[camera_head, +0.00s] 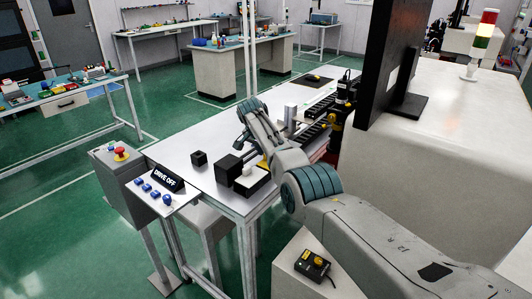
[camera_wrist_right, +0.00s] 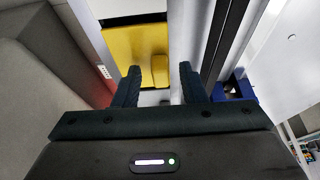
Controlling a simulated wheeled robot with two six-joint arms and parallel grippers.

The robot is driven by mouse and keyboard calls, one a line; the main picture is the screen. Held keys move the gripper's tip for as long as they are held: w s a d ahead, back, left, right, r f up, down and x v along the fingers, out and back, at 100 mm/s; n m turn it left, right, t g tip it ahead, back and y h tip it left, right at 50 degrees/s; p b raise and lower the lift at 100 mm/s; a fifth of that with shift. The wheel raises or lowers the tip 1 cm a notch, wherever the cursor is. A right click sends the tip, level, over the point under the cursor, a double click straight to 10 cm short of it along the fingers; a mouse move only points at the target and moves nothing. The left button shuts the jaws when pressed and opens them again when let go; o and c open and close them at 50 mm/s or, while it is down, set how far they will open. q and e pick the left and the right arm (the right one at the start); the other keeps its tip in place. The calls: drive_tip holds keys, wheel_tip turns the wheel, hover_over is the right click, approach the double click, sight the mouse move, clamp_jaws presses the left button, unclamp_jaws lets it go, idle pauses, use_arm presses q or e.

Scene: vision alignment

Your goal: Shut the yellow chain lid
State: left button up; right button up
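The yellow chain lid (camera_wrist_right: 133,47) fills the upper middle of the right wrist view as a flat yellow plate. A raised yellow tab (camera_wrist_right: 160,70) stands at its right edge. My right gripper (camera_wrist_right: 159,72) is open, with its two dark fingers apart and the tab in the gap or just beyond it; I see no grip on it. In the head view my right arm reaches in from the lower right over the metal table. A small yellow patch (camera_head: 262,165) shows beside it; I cannot tell if it is the lid. My left gripper is not in view.
The metal table (camera_head: 200,143) holds a black cube (camera_head: 199,158) and black blocks. A dark rail (camera_head: 318,107) and a large monitor (camera_head: 392,60) stand to the right. A "DRIVE OFF" sign (camera_head: 164,179) and a red-button box (camera_head: 121,155) are at front left.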

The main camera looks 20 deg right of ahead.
drive_tip(key=shift+r, duration=0.2)
drive_tip(key=b+v, duration=0.2)
drive_tip(key=v, duration=0.8)
drive_tip(key=shift+a+r+b, duration=0.15)
drive_tip(key=shift+r+b, duration=0.05)
drive_tip(key=shift+b, duration=0.2)
drive_tip(key=shift+s, duration=0.1)
